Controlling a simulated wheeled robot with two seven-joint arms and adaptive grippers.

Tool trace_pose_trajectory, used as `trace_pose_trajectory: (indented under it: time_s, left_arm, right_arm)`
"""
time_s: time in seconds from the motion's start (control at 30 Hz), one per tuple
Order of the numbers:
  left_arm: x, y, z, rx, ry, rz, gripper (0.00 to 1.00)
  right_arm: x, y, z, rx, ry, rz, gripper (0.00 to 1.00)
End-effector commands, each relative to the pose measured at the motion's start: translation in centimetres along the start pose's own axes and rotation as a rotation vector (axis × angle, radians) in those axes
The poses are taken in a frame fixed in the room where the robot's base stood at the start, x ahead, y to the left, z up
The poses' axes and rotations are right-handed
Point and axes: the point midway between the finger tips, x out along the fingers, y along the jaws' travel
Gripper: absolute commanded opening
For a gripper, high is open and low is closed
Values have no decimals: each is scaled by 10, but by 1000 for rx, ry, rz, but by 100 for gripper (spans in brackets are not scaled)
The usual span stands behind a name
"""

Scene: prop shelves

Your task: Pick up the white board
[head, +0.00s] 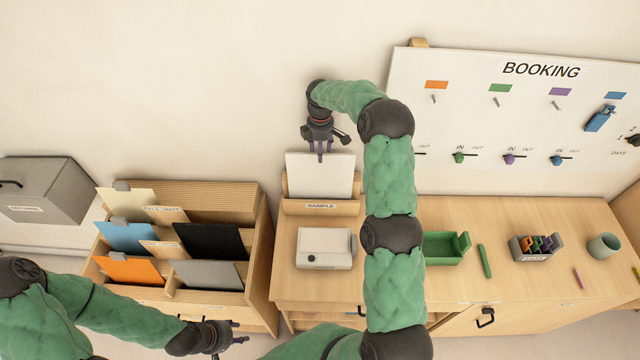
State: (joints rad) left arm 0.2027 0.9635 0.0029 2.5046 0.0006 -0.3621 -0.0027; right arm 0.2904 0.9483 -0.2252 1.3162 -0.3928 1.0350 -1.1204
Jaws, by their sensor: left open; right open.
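The white board (320,178) stands upright in a wooden holder (322,208) labelled SAMPLE, near the wall. My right gripper (321,154) is open and pointing down at the board's top edge. Its dark fingertips overlap the top edge in the head view; I cannot tell whether they touch the board or straddle it. The lower edge of the board is hidden by the holder's front. My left gripper (238,333) is open and empty, low in the picture in front of the file rack, away from the board.
A wooden rack (262,225) with coloured boards stands left of the holder. A white box device (325,249) sits in front of it. A green tray (445,248), green stick (484,261) and grey cup (604,246) lie right. A BOOKING panel (480,120) stands behind.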

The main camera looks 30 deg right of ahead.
Motion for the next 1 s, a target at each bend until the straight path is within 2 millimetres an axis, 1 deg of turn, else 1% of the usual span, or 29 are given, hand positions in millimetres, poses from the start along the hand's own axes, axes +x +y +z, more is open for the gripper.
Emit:
trace_pose_trajectory:
  time_s: [0.03,0.27,0.43,0.6,0.7,0.9,0.97,1.0]
  left_arm:
    - [-2,1,-1,0,2,0,43]
    - [-6,2,-1,0,2,0,43]
    - [-18,7,0,0,2,0,43]
    - [-22,8,0,0,2,0,43]
    - [-22,8,0,0,2,0,43]
    - [-21,8,0,0,2,0,43]
    - [-21,8,0,0,2,0,43]
    - [-21,8,0,0,2,0,43]
  right_arm:
    - [5,0,0,0,0,-1,50]
    - [19,-2,0,-1,0,-1,50]
    - [42,-7,3,1,0,-4,50]
    - [60,-6,2,1,1,0,50]
    - [65,-6,2,0,1,1,50]
    - [65,-6,2,0,2,1,50]
    - [65,-6,2,0,2,1,34]
    - [65,-6,2,0,2,1,22]
